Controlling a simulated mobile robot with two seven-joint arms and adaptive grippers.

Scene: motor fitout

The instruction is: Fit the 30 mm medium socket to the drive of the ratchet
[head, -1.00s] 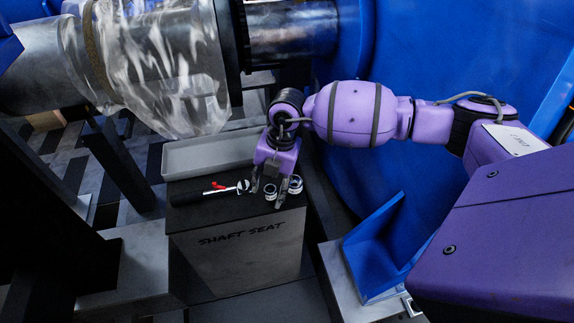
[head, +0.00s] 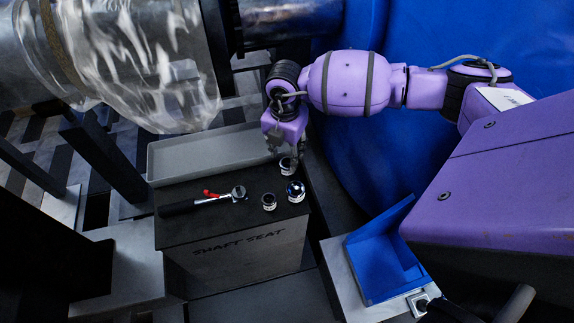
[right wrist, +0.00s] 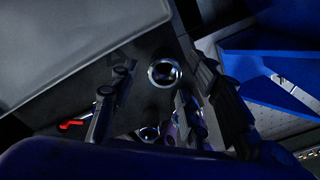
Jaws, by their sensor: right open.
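The ratchet (head: 205,200), with a black handle, red lever and steel head, lies on the dark top of the shaft seat block (head: 185,222). Three sockets stand to its right: a small one (head: 269,201), a larger shiny one (head: 295,191) and one at the back (head: 288,167). I cannot read their sizes. My right gripper (head: 284,156) is open and low over the back socket, hiding part of it. In the right wrist view, that socket (right wrist: 164,72) shows between the spread fingers (right wrist: 164,80); contact cannot be told. My left gripper is not in view.
A grey tray (head: 152,168) lies along the back of the block, close to my right gripper. A large blue housing (head: 365,150) and a blue bracket (head: 385,262) stand to the right. A plastic-wrapped shaft (head: 150,60) hangs above at the left.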

